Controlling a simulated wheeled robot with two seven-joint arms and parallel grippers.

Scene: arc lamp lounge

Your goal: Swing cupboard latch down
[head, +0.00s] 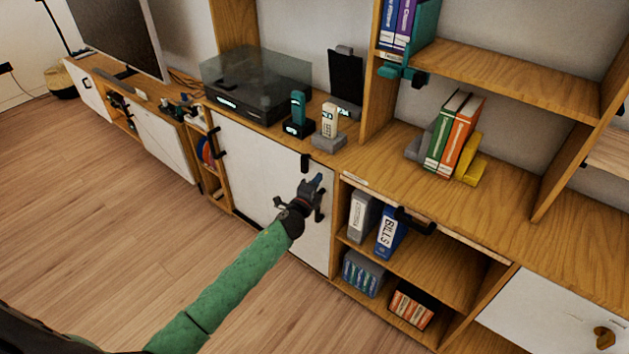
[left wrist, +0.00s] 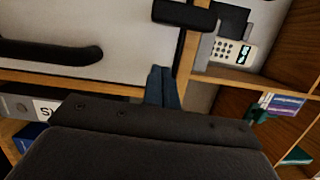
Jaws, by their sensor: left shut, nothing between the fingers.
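The cupboard latch (head: 304,163) is a small dark block at the top edge of the white cupboard door (head: 262,170). It stands upright, lengthwise across the strip between door and counter. In the left wrist view the latch (left wrist: 184,14) is at the top, reaching over the wooden edge. My left gripper (head: 318,181) is shut and empty in front of the door's upper right part, right of and a little below the latch in the head view. Its blue-grey fingertips (left wrist: 163,74) show apart from the latch in the wrist view. My right gripper is not in view.
A dark curved door handle (left wrist: 50,50) is close by. A cordless phone (head: 329,121) stands on the counter above. Right of the door, an open compartment holds a grey binder (head: 360,217) and a blue binder (head: 392,232). The wooden floor (head: 110,225) at left is clear.

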